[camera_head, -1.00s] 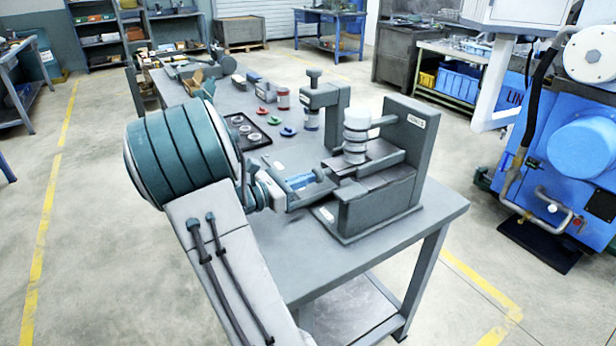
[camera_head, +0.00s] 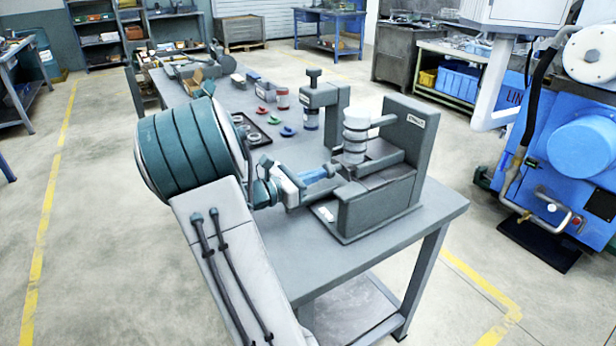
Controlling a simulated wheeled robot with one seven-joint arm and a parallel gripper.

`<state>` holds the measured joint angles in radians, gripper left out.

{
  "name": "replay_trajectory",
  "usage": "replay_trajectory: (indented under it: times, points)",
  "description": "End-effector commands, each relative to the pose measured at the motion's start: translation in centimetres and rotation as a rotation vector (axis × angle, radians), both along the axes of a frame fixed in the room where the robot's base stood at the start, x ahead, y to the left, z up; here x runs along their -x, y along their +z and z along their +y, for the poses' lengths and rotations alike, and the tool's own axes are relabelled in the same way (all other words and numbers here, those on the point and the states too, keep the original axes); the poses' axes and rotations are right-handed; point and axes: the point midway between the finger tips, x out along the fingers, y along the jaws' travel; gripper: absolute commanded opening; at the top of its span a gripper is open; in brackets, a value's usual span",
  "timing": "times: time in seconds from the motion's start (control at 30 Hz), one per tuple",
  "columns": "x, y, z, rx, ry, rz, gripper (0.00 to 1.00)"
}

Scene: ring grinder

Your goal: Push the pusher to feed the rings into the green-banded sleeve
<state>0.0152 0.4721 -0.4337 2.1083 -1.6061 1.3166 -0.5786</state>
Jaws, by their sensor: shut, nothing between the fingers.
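The grey feeding fixture (camera_head: 385,205) stands at the table's near right corner, with a tall labelled back plate. A white stack of rings (camera_head: 356,138) with dark bands stands upright in it. A grey pusher bar (camera_head: 382,160) lies at the foot of the stack. My gripper (camera_head: 338,180) is shut and empty at the fixture's left side, close to the pusher's left end; I cannot tell if they touch. A dark blue sleeve (camera_head: 311,118) stands under the clamp arm (camera_head: 320,96) behind the stack. I cannot make out a green band on it.
Behind my arm, a black tray (camera_head: 262,142) holds pale rings. A blue machine (camera_head: 570,150) stands right.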

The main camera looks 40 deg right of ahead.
Motion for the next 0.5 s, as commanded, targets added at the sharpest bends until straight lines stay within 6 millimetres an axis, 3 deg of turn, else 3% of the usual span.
replay_trajectory:
  times: [0.33,0.5]
  points:
    - [0.06,0.09,-0.02,0.001,-0.002,-0.001,0.0]
    - [-0.18,0.18,0.88,0.001,-0.002,-0.001,0.0]
